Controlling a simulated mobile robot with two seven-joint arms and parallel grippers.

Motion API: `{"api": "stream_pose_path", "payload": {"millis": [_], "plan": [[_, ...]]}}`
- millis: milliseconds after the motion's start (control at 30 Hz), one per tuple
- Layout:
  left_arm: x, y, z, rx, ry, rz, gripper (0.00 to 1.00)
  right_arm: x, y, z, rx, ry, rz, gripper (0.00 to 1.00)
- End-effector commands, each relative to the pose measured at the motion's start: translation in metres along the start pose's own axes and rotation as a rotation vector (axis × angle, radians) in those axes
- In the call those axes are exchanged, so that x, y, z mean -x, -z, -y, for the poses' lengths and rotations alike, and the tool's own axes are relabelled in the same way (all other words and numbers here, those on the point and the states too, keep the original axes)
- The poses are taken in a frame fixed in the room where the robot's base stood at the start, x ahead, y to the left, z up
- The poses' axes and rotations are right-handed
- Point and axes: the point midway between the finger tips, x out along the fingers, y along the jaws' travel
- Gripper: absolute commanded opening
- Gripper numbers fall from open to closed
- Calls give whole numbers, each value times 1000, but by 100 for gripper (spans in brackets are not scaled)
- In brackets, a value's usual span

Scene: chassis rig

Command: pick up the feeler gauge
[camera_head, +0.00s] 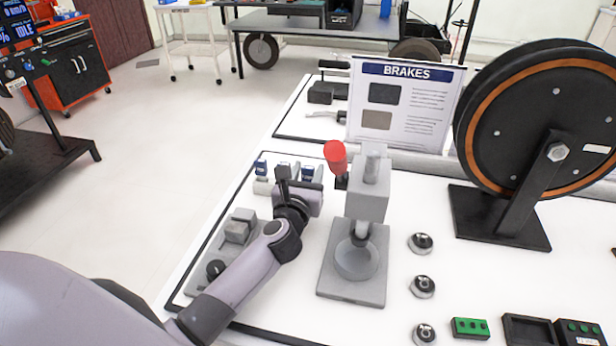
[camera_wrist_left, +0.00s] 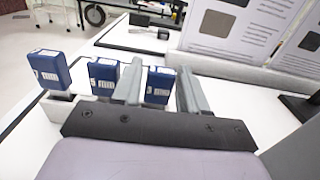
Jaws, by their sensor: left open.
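Several small blue blocks with white labels stand in a row in pale holders on the white bench. In the head view they are a left one (camera_head: 261,167), a middle one partly hidden by my gripper and a right one (camera_head: 308,171). The left wrist view shows the left (camera_wrist_left: 50,72), middle (camera_wrist_left: 103,77) and right (camera_wrist_left: 159,86) blocks. I cannot read which is the feeler gauge. My left gripper (camera_head: 300,182) is open; in the left wrist view its fingers (camera_wrist_left: 160,88) stand apart, with the right block showing between them. I cannot tell contact. My right gripper is out of view.
Behind are a BRAKES board (camera_head: 402,108) and a large wheel (camera_head: 545,115). A grey fixture (camera_head: 238,230) sits at the bench's left edge.

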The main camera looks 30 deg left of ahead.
Motion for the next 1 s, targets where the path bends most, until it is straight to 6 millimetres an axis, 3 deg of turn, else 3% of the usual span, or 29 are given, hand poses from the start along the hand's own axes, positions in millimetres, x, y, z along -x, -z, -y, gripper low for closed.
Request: {"api": "stream_pose_path", "payload": {"millis": [300, 400, 433, 767, 1000], "plan": [[-5, 0, 0, 0, 0, 0, 43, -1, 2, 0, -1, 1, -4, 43], [-5, 0, 0, 0, 0, 0, 10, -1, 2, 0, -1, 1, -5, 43], [-4, 0, 0, 0, 0, 0, 4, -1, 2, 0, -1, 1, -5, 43], [-4, -2, 0, 1, 0, 0, 4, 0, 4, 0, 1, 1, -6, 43], [-5, -24, 0, 2, -1, 2, 4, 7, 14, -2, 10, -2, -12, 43]]}}
